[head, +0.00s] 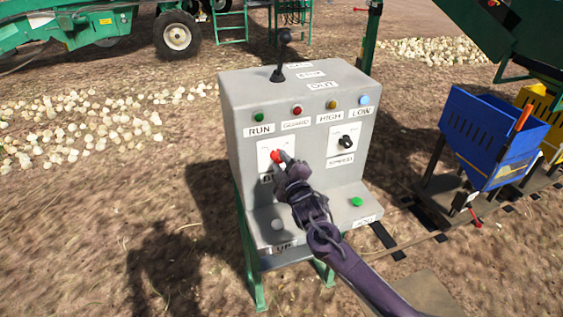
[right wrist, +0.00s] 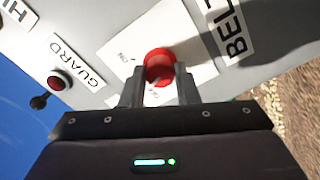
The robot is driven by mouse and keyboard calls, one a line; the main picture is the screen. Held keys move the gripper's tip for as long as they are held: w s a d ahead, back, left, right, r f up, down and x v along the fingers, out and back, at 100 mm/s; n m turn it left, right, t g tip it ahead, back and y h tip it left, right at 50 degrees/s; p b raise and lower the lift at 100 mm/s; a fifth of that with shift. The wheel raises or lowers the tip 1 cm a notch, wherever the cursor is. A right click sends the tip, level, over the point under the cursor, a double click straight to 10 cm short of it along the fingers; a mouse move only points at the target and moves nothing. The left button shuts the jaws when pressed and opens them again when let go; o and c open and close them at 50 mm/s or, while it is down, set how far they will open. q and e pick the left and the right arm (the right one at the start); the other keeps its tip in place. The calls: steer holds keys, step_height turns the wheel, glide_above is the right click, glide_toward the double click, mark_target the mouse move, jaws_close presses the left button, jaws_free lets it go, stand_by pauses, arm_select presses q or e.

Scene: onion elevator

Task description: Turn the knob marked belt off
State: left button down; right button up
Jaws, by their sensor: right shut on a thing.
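A grey control box (head: 255,90) stands in front of me on green legs. The red belt knob (head: 276,157) sits on a white plate on its front, left of a black knob (head: 345,141). My right gripper (head: 283,160) is at the red knob and covers part of its label. In the right wrist view the red knob (right wrist: 159,66) is between the two fingers of my right gripper (right wrist: 160,90), which is shut on it. The word BELT (right wrist: 236,30) shows beside the plate. The knob's exact pointing direction is hidden by the fingers. My left gripper is not in view.
Green, red, yellow and blue lamps line the box above the knobs. A lever (head: 283,58) stands on top. A blue crate (head: 488,135) stands at the right.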

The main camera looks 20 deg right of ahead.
steer(key=n, duration=0.5)
steer(key=shift+n, duration=0.3)
stand_by(0.4)
steer(key=o, duration=1)
steer(key=s+b, duration=0.1)
steer(key=s, duration=0.6)
steer(key=shift+s+d, duration=0.1)
steer(key=shift+s, duration=0.3)
